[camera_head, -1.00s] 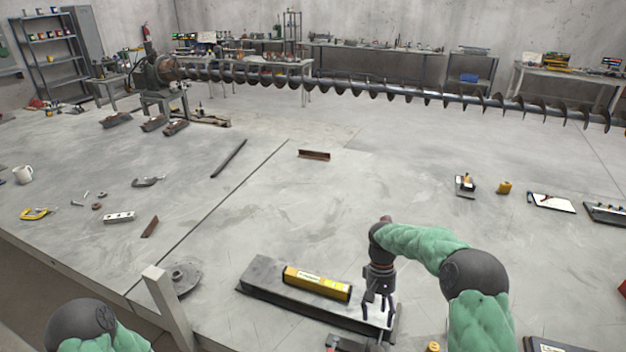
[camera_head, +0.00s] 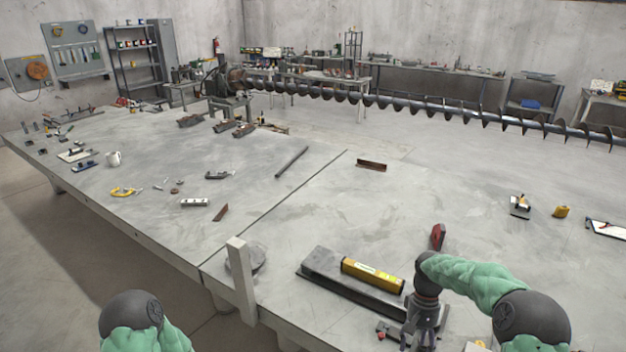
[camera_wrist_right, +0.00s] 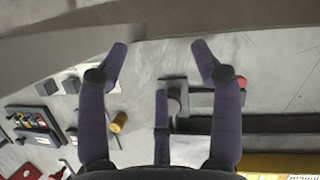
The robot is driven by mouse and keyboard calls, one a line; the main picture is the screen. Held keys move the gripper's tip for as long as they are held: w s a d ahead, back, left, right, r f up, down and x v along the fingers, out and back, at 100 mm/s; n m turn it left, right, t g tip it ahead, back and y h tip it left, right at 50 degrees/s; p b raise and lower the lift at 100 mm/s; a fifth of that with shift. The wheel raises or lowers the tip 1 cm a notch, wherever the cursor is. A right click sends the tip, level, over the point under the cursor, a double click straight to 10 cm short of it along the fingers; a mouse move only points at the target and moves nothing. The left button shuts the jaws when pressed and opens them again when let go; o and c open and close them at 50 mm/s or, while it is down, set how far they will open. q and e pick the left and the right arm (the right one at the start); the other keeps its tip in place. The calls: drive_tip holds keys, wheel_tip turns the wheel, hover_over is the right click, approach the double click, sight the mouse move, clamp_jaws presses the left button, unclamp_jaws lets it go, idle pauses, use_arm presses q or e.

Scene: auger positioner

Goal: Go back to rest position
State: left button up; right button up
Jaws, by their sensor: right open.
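My right gripper (camera_head: 420,338) hangs pointing down near the front edge of the grey table (camera_head: 310,215), beside the right end of a dark metal block. In the right wrist view the right gripper (camera_wrist_right: 158,62) has its fingers spread apart with nothing between them. Its green-sleeved arm (camera_head: 480,285) comes in from the right. At the lower left of the head view only my left arm's dark joint and green sleeve (camera_head: 140,325) show; the left gripper is out of view.
A yellow box (camera_head: 373,274) lies on the dark metal block (camera_head: 325,265). A pale upright post (camera_head: 241,280) stands at the table's front edge. A long auger (camera_head: 420,104) spans the back. Small tools lie at left, including a yellow clamp (camera_head: 123,192). The table's middle is mostly clear.

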drive_tip(key=s+a+f+t+y+b, duration=0.1)
drive_tip(key=s+a+f, duration=0.2)
drive_tip(key=a+f, duration=0.35)
drive_tip(key=s+a+f+t+y+b, duration=0.1)
drive_tip(key=s+a+f, duration=0.25)
drive_tip(key=f, duration=0.65)
use_arm(q)
drive_tip(key=f, duration=0.1)
drive_tip(key=f+b, duration=0.1)
drive_tip(key=f, duration=0.2)
drive_tip(key=shift+w+d+b, duration=0.15)
drive_tip(key=shift+w+b, duration=0.1)
drive_tip(key=shift+b, duration=0.15)
use_arm(e)
drive_tip(key=s+a+f+t, duration=0.1)
drive_tip(key=s+a+f, duration=0.1)
drive_tip(key=s, duration=0.3)
drive_tip(key=s+a+f+t, duration=0.1)
drive_tip(key=s+a+f, duration=0.2)
drive_tip(key=s, duration=0.2)
drive_tip(key=s+a+f+y, duration=0.1)
drive_tip(key=s+a+f, duration=0.1)
drive_tip(key=s, duration=0.3)
drive_tip(key=shift+a+f+m+t, duration=0.3)
drive_tip(key=shift+a+f+t, duration=0.1)
drive_tip(key=shift+a, duration=0.2)
